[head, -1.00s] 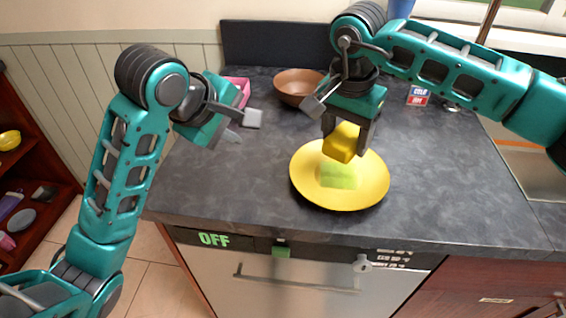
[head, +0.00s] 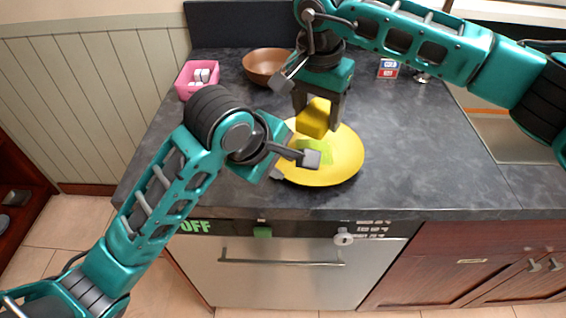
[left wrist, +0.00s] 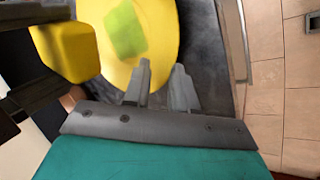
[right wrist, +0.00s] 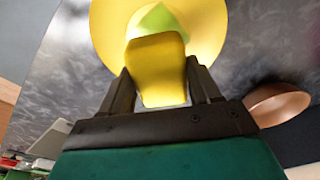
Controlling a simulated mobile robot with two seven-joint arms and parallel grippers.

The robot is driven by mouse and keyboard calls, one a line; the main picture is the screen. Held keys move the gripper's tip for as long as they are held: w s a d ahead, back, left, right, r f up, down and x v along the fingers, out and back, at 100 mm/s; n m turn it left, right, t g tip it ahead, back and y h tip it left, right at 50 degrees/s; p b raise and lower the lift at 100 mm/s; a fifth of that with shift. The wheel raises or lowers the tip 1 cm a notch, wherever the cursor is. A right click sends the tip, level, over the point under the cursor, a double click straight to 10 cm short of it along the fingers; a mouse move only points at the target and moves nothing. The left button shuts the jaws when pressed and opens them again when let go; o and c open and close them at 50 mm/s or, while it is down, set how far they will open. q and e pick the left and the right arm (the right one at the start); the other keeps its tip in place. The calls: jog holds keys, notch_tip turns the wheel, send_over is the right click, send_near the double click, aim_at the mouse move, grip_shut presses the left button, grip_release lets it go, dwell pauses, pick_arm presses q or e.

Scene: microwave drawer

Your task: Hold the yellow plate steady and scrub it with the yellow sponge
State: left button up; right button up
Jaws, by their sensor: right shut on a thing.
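The yellow plate (head: 345,170) lies on the dark countertop with a light green patch (head: 314,150) on its face. My right gripper (head: 318,112) is shut on the yellow sponge (head: 315,118), held over the plate; in the right wrist view the sponge (right wrist: 158,70) sits between both fingers. Whether the sponge touches the plate is unclear. My left gripper (head: 292,167) is open at the plate's near left rim. In the left wrist view the plate's edge (left wrist: 160,55) runs between the two fingertips (left wrist: 163,78), with no visible grip.
A brown bowl (head: 266,66) and a pink container (head: 197,80) with pale items stand at the back left. A sink (head: 500,130) is at the right. A dishwasher front (head: 285,270) lies below the counter edge. The counter right of the plate is clear.

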pick_arm(q)
jog(key=shift+x, duration=1.4)
grip_shut()
jog(key=shift+o, duration=1.4)
grip_release()
jog(key=shift+f, duration=0.1)
grip_shut()
